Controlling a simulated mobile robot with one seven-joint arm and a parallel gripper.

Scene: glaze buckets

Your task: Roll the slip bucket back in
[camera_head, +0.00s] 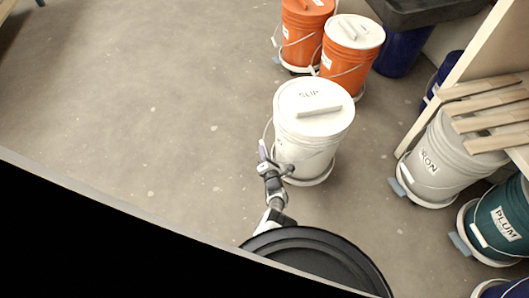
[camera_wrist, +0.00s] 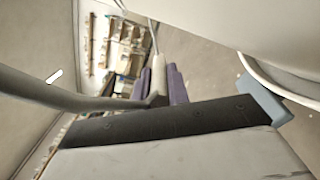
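The slip bucket (camera_head: 308,135) is white, with a lid marked SLIP, and stands upright on a low round base (camera_head: 312,178) on the floor. Its wire handle hangs down on the left side. My gripper (camera_head: 263,152) is at that left side, low against the bucket. In the wrist view, the purple finger pads of my gripper (camera_wrist: 161,86) close on the handle's pale grip (camera_wrist: 155,66). The bucket's white side (camera_wrist: 240,22) fills the upper right there. The far side of the bucket is hidden.
Two orange buckets (camera_head: 350,66) stand behind. On the right, under a wooden rack (camera_head: 488,112), are a grey IRON bucket (camera_head: 438,160) and a green PLUM bucket (camera_head: 500,222). A dark blue bucket (camera_head: 402,50) stands under a black basin. Floor on the left is clear.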

